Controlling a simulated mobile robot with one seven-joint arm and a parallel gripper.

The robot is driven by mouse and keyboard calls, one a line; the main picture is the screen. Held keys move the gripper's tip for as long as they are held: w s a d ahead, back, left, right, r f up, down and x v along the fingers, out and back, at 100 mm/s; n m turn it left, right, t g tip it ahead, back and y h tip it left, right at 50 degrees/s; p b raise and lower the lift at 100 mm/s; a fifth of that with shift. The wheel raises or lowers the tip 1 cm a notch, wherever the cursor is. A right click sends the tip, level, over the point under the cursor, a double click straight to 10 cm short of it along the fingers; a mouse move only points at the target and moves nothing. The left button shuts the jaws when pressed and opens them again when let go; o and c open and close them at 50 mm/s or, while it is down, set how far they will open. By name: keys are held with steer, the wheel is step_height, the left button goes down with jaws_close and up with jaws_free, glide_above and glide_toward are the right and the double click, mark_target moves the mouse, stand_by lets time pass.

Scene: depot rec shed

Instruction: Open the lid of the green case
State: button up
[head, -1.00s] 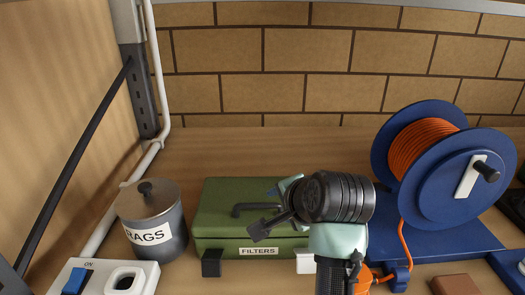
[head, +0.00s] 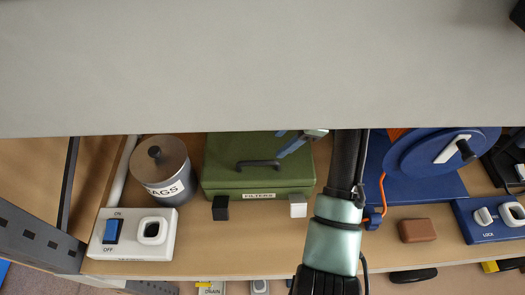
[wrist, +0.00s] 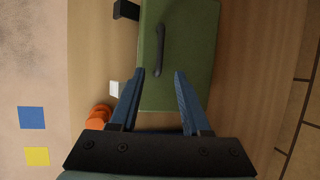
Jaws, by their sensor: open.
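The green case (head: 225,178) sits on the shelf with its lid shut and a FILTERS label (head: 259,196) on its front. A dark handle (head: 258,164) lies on top of the lid; it also shows in the wrist view (wrist: 160,50). A black block (head: 220,208) and a white block (head: 298,206) are at its front edge. My gripper (wrist: 157,72) is open and empty, its blue fingers over the right end of the case, short of the handle.
A grey RAGS pot (head: 160,170) and a white switch box (head: 133,233) stand left of the case. A blue cable reel (head: 425,155) and a brown block (head: 417,230) are to the right. A grey overhead panel (head: 260,65) covers the upper head view.

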mark_target(259, 162)
steer(key=p+x, duration=0.2)
steer(key=x, duration=0.9)
steer(key=shift+f+p, duration=0.2)
steer(key=shift+p, duration=0.1)
steer(key=shift+c, duration=0.3)
jaws_close()
stand_by(0.6)
